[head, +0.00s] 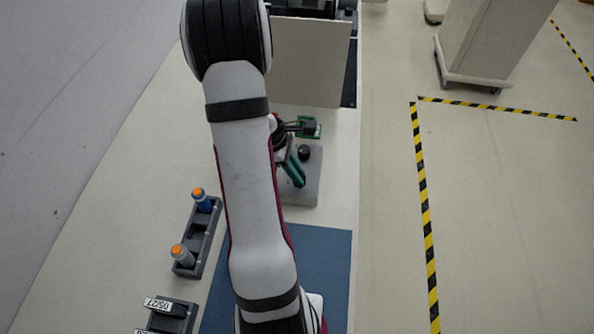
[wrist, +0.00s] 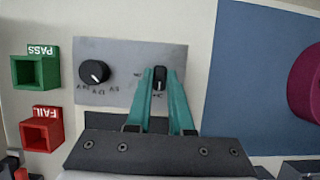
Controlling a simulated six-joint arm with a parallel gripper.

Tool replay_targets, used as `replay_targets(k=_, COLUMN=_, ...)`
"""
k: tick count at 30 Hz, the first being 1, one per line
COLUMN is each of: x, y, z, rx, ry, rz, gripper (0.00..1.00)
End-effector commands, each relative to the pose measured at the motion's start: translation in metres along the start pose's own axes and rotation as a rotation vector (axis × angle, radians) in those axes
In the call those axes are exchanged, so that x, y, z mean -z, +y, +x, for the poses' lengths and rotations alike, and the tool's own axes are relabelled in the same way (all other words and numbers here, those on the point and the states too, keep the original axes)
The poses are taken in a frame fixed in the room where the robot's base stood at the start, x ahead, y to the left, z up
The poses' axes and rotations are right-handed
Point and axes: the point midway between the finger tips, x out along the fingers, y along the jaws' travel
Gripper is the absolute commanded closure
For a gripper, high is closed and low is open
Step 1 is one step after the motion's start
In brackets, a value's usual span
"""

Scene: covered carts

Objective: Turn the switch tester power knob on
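The switch tester is a grey panel (head: 310,187), and it also shows in the wrist view (wrist: 118,57). My gripper (wrist: 160,73) has teal fingers on both sides of this knob, with no clear gap seen between fingers and knob. In the head view my gripper (head: 294,172) is over the panel, and I cannot make out the power knob there. A larger black knob (wrist: 94,72) with a white pointer stands apart from the fingers.
A green PASS bin (wrist: 36,71) and a red FAIL bin (wrist: 41,135) lie left of the panel in the wrist view. A blue mat (head: 335,270) lies nearby. A dark rack (head: 198,243) holds orange-topped items.

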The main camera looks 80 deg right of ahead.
Motion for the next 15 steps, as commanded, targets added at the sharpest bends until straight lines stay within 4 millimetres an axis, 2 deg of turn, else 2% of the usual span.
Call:
replay_targets(k=1, x=0.0000, y=-0.0001, z=-0.0001, rx=0.000, ry=0.000, rz=0.000, gripper=0.91)
replay_targets(k=3, x=0.0000, y=-0.0001, z=-0.0002, rx=0.000, ry=0.000, rz=0.000, gripper=1.00)
replay_targets(k=15, x=0.0000, y=0.0000, z=-0.0004, rx=0.008, ry=-0.001, rz=0.020, gripper=1.00)
